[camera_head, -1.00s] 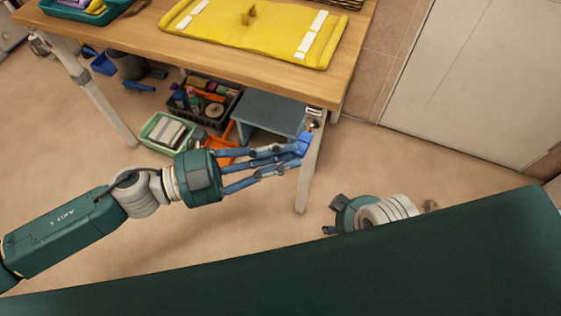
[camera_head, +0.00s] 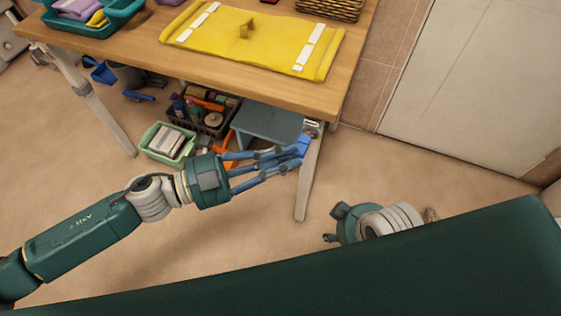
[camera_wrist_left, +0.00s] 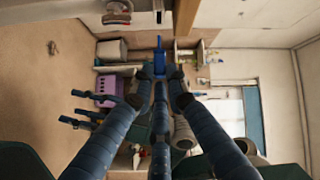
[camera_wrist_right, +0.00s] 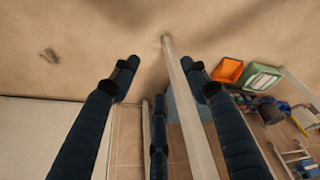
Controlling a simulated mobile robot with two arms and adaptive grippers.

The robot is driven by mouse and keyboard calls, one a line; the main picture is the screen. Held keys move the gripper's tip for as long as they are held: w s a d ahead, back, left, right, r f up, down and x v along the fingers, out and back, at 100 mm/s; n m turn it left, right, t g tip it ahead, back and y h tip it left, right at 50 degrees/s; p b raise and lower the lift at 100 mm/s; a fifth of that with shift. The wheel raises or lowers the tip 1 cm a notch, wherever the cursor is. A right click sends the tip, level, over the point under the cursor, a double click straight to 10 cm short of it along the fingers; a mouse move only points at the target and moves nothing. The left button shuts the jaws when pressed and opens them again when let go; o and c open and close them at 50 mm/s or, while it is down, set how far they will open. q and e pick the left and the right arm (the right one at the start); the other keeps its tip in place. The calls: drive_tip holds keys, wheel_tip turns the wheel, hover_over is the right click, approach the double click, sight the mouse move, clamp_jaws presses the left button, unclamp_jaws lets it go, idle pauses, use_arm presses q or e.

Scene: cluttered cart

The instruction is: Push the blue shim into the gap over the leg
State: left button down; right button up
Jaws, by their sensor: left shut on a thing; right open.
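The blue shim (camera_head: 302,145) is held at the fingertips of my left gripper (camera_head: 296,152), which is shut on it. The shim is close below the metal fitting (camera_head: 313,128) at the top of the near right table leg (camera_head: 308,185). I cannot tell whether it touches the leg. The gap itself is too small to make out. In the left wrist view the shim (camera_wrist_left: 159,55) stands out ahead of the fingertips (camera_wrist_left: 159,78). My right gripper (camera_wrist_right: 160,75) is open and empty; the head view shows it low, right of the leg.
The wooden table (camera_head: 225,72) carries a yellow mat (camera_head: 250,42), a teal tray (camera_head: 128,12) and a basket (camera_head: 332,8). Beneath are a green bin (camera_head: 165,150), a black crate (camera_head: 213,118) and a blue-grey platform (camera_head: 268,125).

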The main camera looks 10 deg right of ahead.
use_arm(q)
drive_tip(key=shift+w+d, duration=0.55)
drive_tip(key=shift+w, duration=0.25)
use_arm(e)
drive_tip(key=shift+w+f, duration=0.5)
drive_tip(key=shift+f, duration=0.05)
use_arm(q)
drive_tip(key=shift+p, duration=0.4)
use_arm(e)
drive_tip(key=f, duration=0.2)
drive_tip(key=shift+a+f, duration=0.2)
drive_tip(key=shift+f, duration=0.1)
drive_tip(key=shift+d, duration=0.15)
drive_tip(key=shift+f, duration=0.65)
drive_tip(key=shift+w+r, duration=0.1)
drive_tip(key=shift+r, duration=0.05)
